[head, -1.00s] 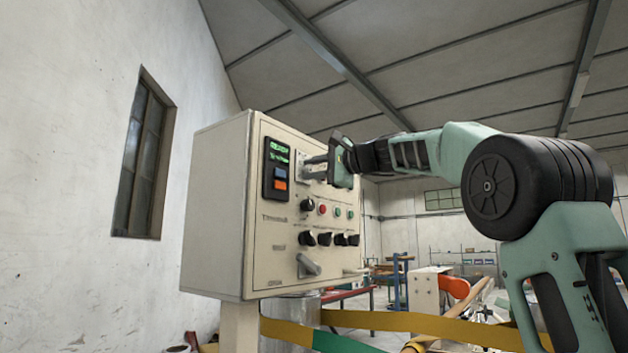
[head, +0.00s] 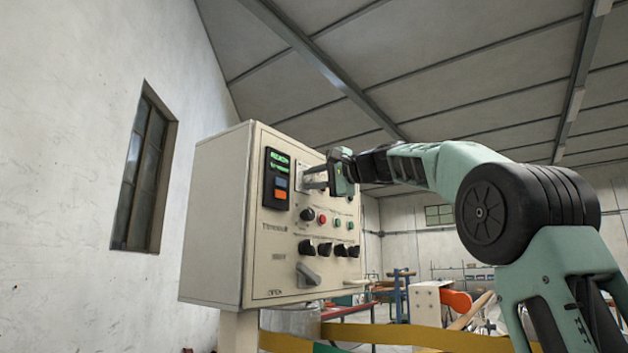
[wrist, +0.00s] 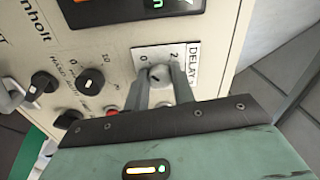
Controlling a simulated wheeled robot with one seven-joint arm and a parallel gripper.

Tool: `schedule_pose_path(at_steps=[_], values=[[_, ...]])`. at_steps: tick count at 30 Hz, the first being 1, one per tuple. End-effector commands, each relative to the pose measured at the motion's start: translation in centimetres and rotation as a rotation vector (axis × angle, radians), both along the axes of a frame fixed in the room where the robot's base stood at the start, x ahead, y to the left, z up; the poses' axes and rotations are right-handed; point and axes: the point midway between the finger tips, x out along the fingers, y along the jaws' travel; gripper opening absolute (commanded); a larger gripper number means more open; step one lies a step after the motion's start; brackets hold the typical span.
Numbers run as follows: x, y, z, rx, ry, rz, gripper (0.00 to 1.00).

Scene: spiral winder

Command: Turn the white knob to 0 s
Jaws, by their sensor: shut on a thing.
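The white knob (wrist: 159,78) sits on a white plate (wrist: 190,64) lettered DELAY, with 0 and 2 marked above the knob in the wrist view. A small dark mark shows on the knob's face, but I cannot tell exactly where it points.
A display unit (head: 277,180) with green text is left of my gripper. Below are a black knob (head: 308,214), a red button (head: 321,219), green buttons, a row of black knobs and a grey lever (head: 307,275). A yellow band (head: 410,337) runs low in front.

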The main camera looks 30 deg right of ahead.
Motion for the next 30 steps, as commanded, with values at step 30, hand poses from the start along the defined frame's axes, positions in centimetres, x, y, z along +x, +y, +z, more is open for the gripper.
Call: schedule_pose_path(at_steps=[30], values=[[-11.1, -4.1, -0.3, 0.000, 0.000, -0.004, 0.47]])
